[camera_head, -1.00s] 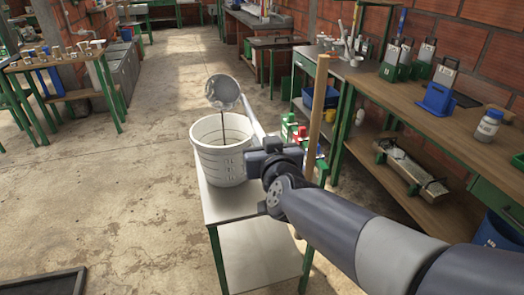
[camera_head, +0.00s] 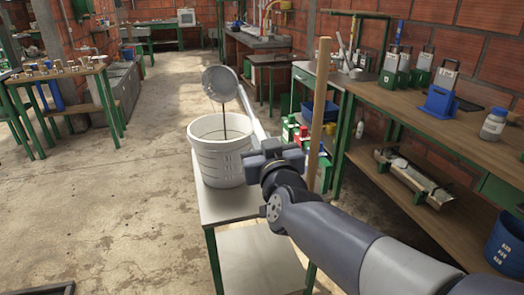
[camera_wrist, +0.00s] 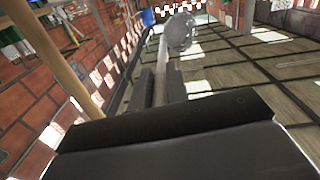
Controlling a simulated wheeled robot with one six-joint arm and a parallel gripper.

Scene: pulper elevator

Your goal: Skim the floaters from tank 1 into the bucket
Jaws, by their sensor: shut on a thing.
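My gripper (camera_head: 264,153) is shut on the pale handle of a skimmer, just right of the bucket. The skimmer's round metal bowl (camera_head: 221,82) hangs tilted above the bucket, apart from its rim. A thin dark stream or strand runs down from the bowl into the bucket's mouth. The white bucket (camera_head: 219,162) stands upright on a small table; its inside is mostly hidden. In the wrist view, the handle runs out between the fingers (camera_wrist: 160,86) to the bowl (camera_wrist: 182,32). I cannot make out tank 1.
The small green-legged table (camera_head: 226,208) holds the bucket. A wooden pole (camera_head: 319,95) rises close beside my gripper. Bottles with coloured caps (camera_head: 291,130) stand behind my gripper. A long workbench (camera_head: 420,105) runs along the right.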

